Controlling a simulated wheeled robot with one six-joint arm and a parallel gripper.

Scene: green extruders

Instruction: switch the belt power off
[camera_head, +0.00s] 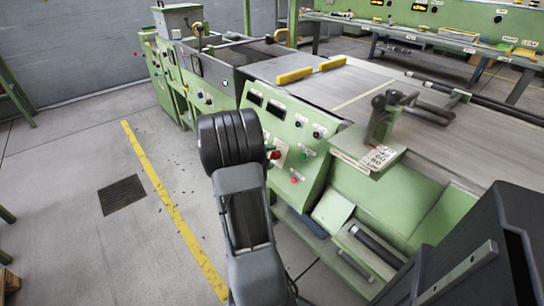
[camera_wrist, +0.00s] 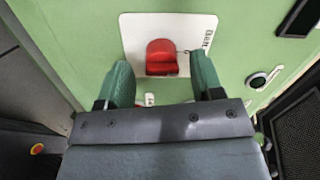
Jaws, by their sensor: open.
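The red belt power switch (camera_wrist: 161,52) sits on a white plate (camera_wrist: 136,30) on the green panel in the wrist view. Small dark lettering is on the plate's right side. In the head view a red knob (camera_head: 275,155) shows just right of my arm, on the machine's control panel (camera_head: 320,157). My gripper (camera_wrist: 161,72) is open in the wrist view. Its two green fingers stand to the left and right of the red switch's lower part, with a gap on each side. Whether the fingertips touch the panel I cannot tell. In the head view my arm hides the gripper.
A green button (camera_head: 303,156) and a lower red button (camera_head: 294,180) are right of the knob. Dark displays (camera_head: 276,109) are above. A lever assembly (camera_head: 385,110) stands to the right. The floor left of the machine is open, with a yellow line (camera_head: 165,195).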

